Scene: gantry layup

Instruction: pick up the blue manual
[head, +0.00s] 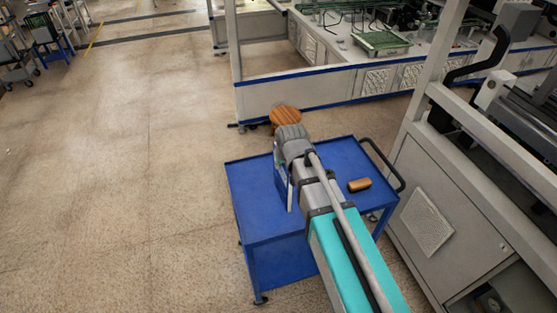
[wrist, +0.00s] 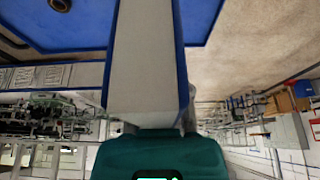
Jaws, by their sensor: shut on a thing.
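The blue manual (wrist: 150,75) fills the middle of the wrist view, its pale page edges showing between blue covers. In the head view its blue cover and pale edge (head: 281,172) show upright just left of my arm, over the blue cart. My gripper (head: 287,150) is shut on the manual. My arm hides most of the gripper and part of the manual in the head view. I cannot tell whether the manual's lower edge touches the cart.
The blue cart (head: 252,215) has a brown object (head: 360,184) on its right side and a black handle (head: 385,165). A round wooden stool top (head: 285,115) stands behind it. A grey machine (head: 440,220) is close on the right. Open floor (head: 130,180) lies left.

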